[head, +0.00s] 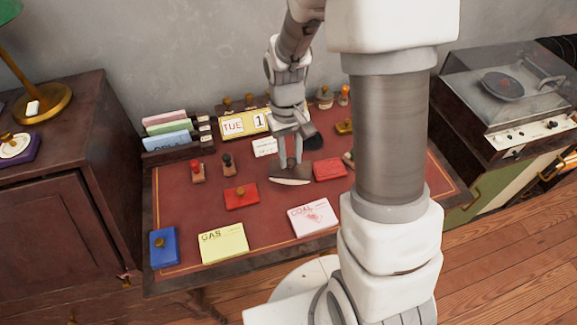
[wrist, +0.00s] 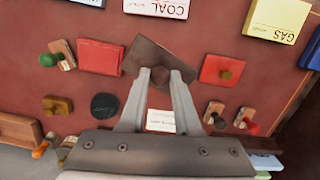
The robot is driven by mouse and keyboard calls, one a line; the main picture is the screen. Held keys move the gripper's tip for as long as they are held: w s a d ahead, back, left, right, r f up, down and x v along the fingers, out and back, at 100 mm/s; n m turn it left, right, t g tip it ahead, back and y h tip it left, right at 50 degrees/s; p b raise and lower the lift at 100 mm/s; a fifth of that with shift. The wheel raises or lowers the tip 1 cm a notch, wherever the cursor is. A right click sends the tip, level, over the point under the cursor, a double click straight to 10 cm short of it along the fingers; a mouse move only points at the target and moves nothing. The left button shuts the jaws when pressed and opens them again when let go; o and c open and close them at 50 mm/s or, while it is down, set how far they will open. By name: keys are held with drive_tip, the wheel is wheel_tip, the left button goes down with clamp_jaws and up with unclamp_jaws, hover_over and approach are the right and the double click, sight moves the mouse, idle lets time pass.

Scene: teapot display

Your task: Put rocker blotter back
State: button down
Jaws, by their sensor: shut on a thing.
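The rocker blotter is a dark brown piece with a pale curved underside. In the head view the rocker blotter (head: 290,177) is over the middle of the red desk top (head: 185,222). My gripper (head: 291,163) points down and is shut on its upper part. In the wrist view the rocker blotter (wrist: 160,58) lies turned at a slant between the fingertips of my gripper (wrist: 160,77). Whether its underside touches the desk I cannot tell. A plain red block (head: 330,169) is close on its right, and a red block with a brass knob (head: 241,196) on its left.
Yellow GAS card (head: 222,243) and white COAL card (head: 313,216) lie at the front, a blue block (head: 163,245) at front left. Wooden-handled stamps (head: 197,172), a calendar (head: 245,124) and a card rack (head: 170,137) stand behind. A record player (head: 512,92) is at right.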

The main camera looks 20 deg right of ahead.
sight(289, 166)
drive_tip(key=shift+w+a+f, duration=0.15)
drive_tip(key=shift+a, duration=0.05)
drive_tip(key=shift+f+b, duration=0.4)
drive_tip(key=shift+f, duration=1.55)
drive_tip(key=shift+f, duration=0.15)
drive_tip(key=c, duration=0.6)
unclamp_jaws()
